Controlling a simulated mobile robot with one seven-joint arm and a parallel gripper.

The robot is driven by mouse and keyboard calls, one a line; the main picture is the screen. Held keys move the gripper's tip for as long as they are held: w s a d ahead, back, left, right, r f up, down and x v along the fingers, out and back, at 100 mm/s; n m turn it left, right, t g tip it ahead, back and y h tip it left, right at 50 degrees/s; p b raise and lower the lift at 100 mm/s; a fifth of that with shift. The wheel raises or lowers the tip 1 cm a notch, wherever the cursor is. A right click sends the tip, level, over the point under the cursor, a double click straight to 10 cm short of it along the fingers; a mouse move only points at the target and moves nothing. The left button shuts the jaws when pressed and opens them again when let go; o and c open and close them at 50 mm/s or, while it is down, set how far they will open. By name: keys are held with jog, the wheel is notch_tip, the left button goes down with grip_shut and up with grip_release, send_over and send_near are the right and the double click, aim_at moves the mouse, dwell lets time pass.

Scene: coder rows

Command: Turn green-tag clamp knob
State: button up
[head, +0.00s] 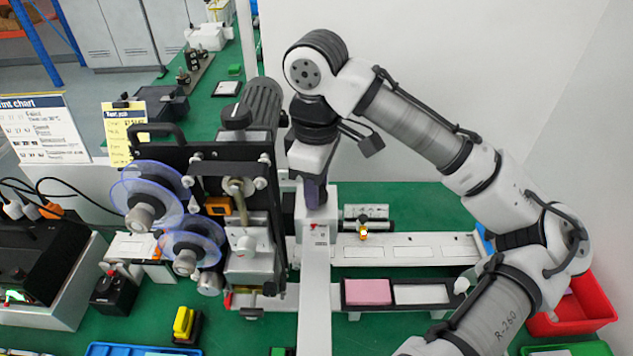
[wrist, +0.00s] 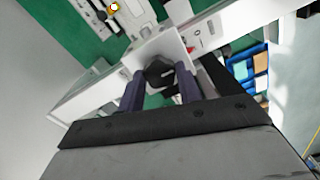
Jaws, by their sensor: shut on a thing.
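My gripper (head: 313,200) points down over the top of a white block on the guide in front of the coder. In the wrist view its two dark blue fingers (wrist: 159,88) stand on either side of a dark knob (wrist: 160,72) and are closed on it. The knob sits on the white block (wrist: 150,48); in the head view the fingers hide it. I cannot make out a green tag on this knob in either view.
The coder with clear blue reels (head: 150,195) and a black knob (head: 235,117) on top stands just left of my gripper. A tray with a pink pad (head: 367,291) and a red bin (head: 585,305) lie right. A yellow-topped item (head: 183,322) stands front left.

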jog(key=o, duration=1)
notch_tip(320, 180, up, 14)
jog(key=shift+f+b, duration=0.1)
jog(key=shift+b, duration=0.55)
